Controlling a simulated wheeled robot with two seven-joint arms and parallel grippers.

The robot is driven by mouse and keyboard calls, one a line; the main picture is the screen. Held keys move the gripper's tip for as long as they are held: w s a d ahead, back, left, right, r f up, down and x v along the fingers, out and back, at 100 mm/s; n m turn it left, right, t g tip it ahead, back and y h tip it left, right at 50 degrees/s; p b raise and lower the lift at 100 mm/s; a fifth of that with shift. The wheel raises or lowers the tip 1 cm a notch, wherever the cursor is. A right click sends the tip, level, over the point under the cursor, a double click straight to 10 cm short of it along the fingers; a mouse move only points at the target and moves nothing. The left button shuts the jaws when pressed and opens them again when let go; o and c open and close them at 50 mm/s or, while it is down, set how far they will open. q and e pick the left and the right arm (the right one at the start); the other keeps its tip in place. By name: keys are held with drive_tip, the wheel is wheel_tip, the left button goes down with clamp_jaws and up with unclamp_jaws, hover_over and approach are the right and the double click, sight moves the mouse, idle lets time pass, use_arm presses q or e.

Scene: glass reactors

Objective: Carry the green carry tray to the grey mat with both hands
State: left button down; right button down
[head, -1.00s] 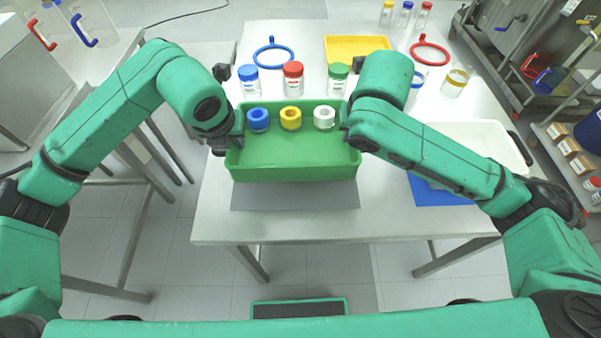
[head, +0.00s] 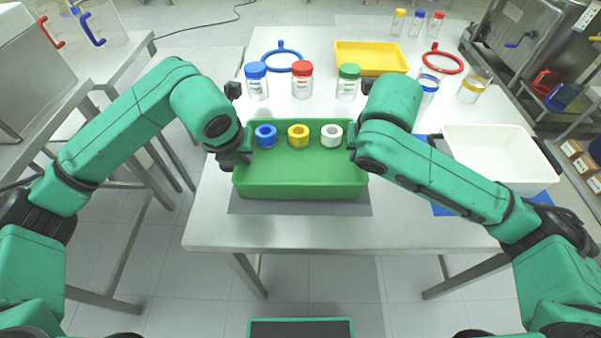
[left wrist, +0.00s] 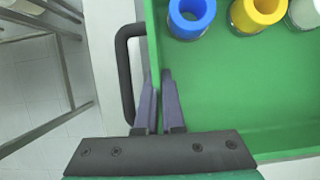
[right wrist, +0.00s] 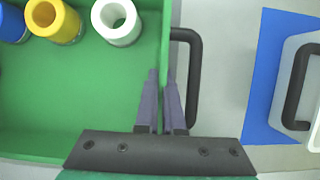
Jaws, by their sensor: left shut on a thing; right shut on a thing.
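The green carry tray (head: 300,178) is level near the front of the table, with a blue ring piece (head: 266,135), a yellow one (head: 298,135) and a white one (head: 331,135) along its back side. My left gripper (left wrist: 160,75) is shut on the tray's left wall, beside a black handle (left wrist: 126,75). My right gripper (right wrist: 162,75) is shut on its right wall, beside the other handle (right wrist: 190,75). The grey mat (head: 300,208) shows as a strip along the tray's front; the rest is hidden. I cannot tell whether the tray touches it.
Jars with blue (head: 256,82), red (head: 302,80) and green (head: 348,82) lids stand just behind the tray. A white tray (head: 500,160) on a blue mat (head: 440,208) lies to the right. A yellow tray (head: 370,58) is at the back. The table's front edge is close.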

use_arm(q)
drive_tip(key=shift+a+f+b, duration=0.2)
drive_tip(key=shift+f+b, duration=0.2)
drive_tip(key=shift+f, duration=0.5)
use_arm(e)
drive_tip(key=shift+w+d+f, duration=0.15)
drive_tip(key=shift+d+f, duration=0.05)
drive_tip(key=shift+f, duration=0.5)
use_arm(q)
drive_tip(key=c, duration=1)
unclamp_jaws()
drive_tip(key=shift+d+r, duration=0.1)
drive_tip(key=shift+r, duration=0.2)
drive_tip(key=shift+c, duration=0.2)
use_arm(e)
drive_tip(key=c, duration=1)
unclamp_jaws()
drive_tip(key=shift+r, duration=0.25)
drive_tip(key=shift+c, duration=0.2)
drive_tip(key=shift+a, duration=0.1)
use_arm(q)
drive_tip(key=shift+r, duration=0.2)
